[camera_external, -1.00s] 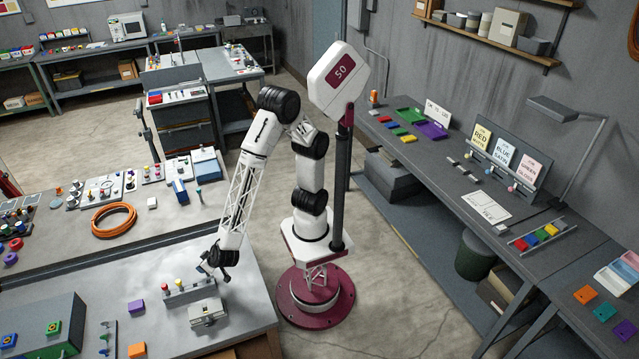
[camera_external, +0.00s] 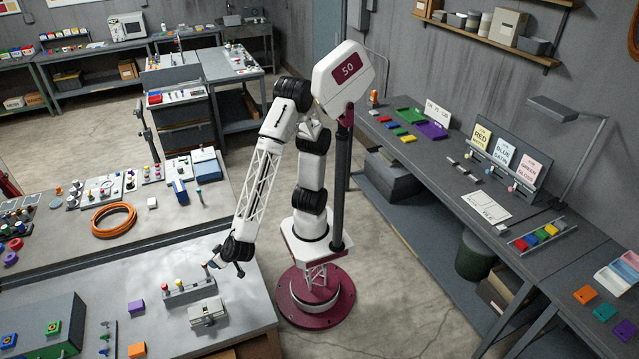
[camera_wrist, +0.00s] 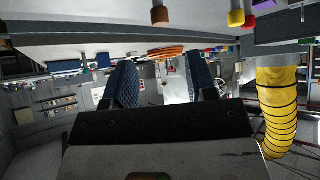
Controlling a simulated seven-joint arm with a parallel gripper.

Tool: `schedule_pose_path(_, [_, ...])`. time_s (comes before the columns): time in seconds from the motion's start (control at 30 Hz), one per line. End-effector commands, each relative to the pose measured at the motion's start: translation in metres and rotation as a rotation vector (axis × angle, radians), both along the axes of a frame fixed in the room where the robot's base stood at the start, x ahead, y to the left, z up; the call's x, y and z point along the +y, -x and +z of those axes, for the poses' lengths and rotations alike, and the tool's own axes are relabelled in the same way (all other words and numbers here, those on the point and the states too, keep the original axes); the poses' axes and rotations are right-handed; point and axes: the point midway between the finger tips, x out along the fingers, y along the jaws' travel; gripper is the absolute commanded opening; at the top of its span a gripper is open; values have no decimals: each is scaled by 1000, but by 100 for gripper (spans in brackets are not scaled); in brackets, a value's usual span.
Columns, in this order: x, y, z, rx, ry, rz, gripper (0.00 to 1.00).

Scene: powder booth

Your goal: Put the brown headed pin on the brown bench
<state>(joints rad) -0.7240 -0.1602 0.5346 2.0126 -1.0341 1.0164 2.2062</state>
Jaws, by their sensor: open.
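The brown headed pin (camera_wrist: 159,15) shows in the wrist view at the top, ahead of my fingers and apart from them. A yellow headed pin (camera_wrist: 236,18) and a red headed pin (camera_wrist: 249,20) stand to its right there. In the external view a grey rack (camera_external: 188,294) on the near grey table holds the pins. The brown pin (camera_external: 206,268) appears to be at its right end, beside my gripper (camera_external: 228,268). My gripper (camera_wrist: 161,84) is open, with nothing between its two blue pads. I cannot pick out a clearly brown bench.
A grey block-like fixture (camera_external: 207,312) stands close in front of the rack. An orange cable coil (camera_external: 114,220) lies on the table behind. The long right bench (camera_external: 455,190) carries signs and coloured pieces.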

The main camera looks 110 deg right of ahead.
Motion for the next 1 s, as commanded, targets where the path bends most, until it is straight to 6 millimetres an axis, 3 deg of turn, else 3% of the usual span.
schedule_pose_path(0.7, [-1,1,2,4,0,0,52])
schedule_pose_path(0.87, [-16,3,9,37,5,0,52])
schedule_pose_path(1.0, [-43,8,21,103,11,5,52])
